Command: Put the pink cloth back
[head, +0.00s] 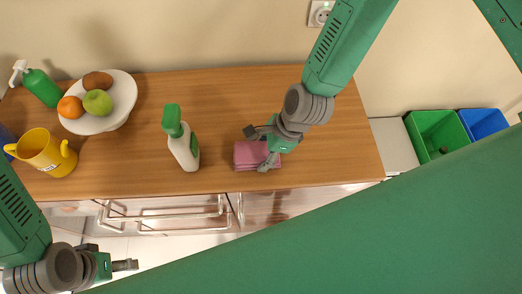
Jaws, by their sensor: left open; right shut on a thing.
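The pink cloth (249,154) lies folded as a small stack on the wooden counter (330,165), near its front edge right of the middle. My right gripper (257,150) is over the cloth and shut on it; its fingers hide part of the cloth's top and right side. My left gripper (124,265) is open and empty at the lower left, in front of the counter and away from the cloth.
A spray bottle (185,150) with a green head stands left of the cloth. Farther left are a white fruit plate (121,97), a yellow mug (42,150) and a green pump bottle (42,88). Green (427,124) and blue (483,122) bins stand at the right. A rack (165,218) shows below the counter.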

